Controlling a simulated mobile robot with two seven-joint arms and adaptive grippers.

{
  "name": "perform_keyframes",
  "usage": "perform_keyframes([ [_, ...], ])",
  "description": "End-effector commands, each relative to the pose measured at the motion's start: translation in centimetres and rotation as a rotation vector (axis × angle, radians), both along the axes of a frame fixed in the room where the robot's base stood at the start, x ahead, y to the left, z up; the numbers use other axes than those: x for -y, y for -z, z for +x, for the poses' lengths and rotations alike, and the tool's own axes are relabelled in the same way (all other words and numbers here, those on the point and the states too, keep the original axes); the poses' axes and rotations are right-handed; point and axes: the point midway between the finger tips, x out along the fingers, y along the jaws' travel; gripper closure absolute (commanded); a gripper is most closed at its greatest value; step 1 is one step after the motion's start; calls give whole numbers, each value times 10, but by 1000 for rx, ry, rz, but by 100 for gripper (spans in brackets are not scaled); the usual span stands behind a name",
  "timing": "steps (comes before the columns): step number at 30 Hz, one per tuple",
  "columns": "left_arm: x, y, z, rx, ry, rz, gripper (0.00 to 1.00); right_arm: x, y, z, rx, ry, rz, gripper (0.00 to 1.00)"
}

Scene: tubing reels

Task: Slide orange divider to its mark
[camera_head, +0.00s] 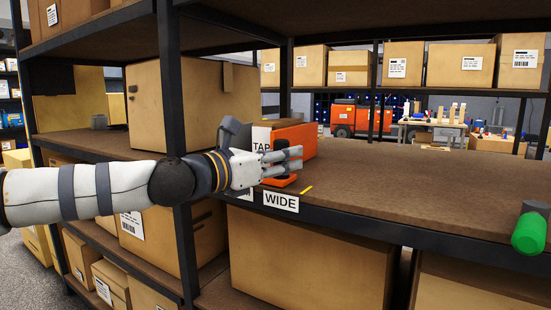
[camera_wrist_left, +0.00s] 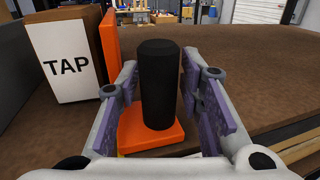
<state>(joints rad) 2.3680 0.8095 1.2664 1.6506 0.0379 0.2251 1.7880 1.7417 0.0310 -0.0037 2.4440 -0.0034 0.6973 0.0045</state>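The orange divider (camera_head: 296,140) stands upright on the brown shelf, with a low orange foot (camera_wrist_left: 152,135) at its front. A black upright knob (camera_wrist_left: 160,85) rises from the foot. My left gripper (camera_head: 296,158) is at the divider's front; in the left wrist view its two fingers (camera_wrist_left: 160,80) stand on either side of the knob, with narrow gaps showing, so it looks open. A yellow mark (camera_head: 307,190) lies on the shelf edge, right of the foot and apart from it. My right gripper is not in view.
A white "TAP" box (camera_wrist_left: 65,60) stands left of the divider. A "WIDE" label (camera_head: 281,201) is on the shelf's front edge. A black post (camera_head: 175,120) stands close to my left arm. A green cylinder (camera_head: 529,233) is at the far right. The shelf between is clear.

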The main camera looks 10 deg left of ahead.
Motion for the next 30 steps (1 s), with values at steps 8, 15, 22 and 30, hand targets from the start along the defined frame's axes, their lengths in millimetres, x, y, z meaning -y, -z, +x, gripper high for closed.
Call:
perform_keyframes([
  [8,-37,-1,-54,1,-3,-4,66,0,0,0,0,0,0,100],
  [15,-61,-1,-93,2,-2,-1,66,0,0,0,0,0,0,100],
  [22,-65,0,-99,-1,0,-1,66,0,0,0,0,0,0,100],
  [30,-64,0,-99,-1,0,1,66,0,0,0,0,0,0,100],
])
